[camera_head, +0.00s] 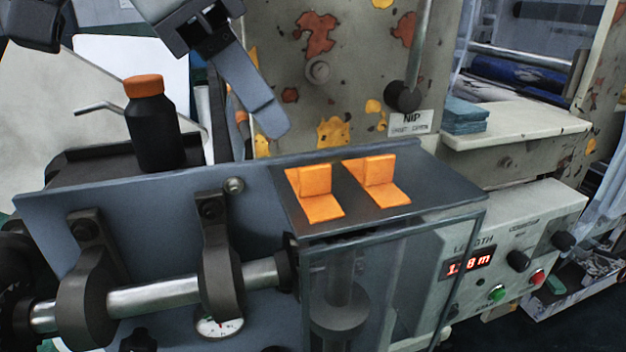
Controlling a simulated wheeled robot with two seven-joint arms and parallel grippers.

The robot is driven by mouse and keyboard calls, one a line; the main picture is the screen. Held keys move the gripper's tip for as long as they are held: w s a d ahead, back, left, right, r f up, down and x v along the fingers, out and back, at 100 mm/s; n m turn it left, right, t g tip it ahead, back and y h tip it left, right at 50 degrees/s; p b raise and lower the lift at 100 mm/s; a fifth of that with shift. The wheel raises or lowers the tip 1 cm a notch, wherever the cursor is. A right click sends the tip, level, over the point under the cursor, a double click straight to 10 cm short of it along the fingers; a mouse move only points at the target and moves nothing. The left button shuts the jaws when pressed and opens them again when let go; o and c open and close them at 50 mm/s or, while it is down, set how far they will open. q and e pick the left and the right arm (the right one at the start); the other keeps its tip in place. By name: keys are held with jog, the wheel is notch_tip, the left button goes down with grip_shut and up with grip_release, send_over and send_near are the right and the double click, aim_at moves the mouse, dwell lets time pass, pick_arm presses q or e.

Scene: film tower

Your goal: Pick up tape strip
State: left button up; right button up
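Two bright orange L-shaped pieces, which look like the tape strips, sit side by side on the dark top plate of the machine. They are the left orange strip (316,192) and the right orange strip (378,181). Each has a flat part on the plate and a part that stands up. My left gripper (268,122) comes in from the top, above and to the left of the strips, and touches neither. My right gripper is not in view.
A black bottle with an orange cap (150,120) stands left of my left gripper. Behind the strips rises a paint-chipped panel with a lever knob (402,97). A control box with a red display (470,263) is at right. A blue stack (464,115) lies on a pale ledge.

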aim_at(306, 167)
pick_arm(q)
jog(key=shift+w+a+p+x, duration=0.1)
jog(key=shift+w+p+x, duration=0.05)
jog(key=shift+x, duration=1.3)
jog(key=shift+w+a+p+x, duration=0.1)
jog(key=shift+x, duration=1.35)
jog(key=shift+w+p+x, duration=0.15)
jog(key=shift+x, duration=1.3)
grip_shut()
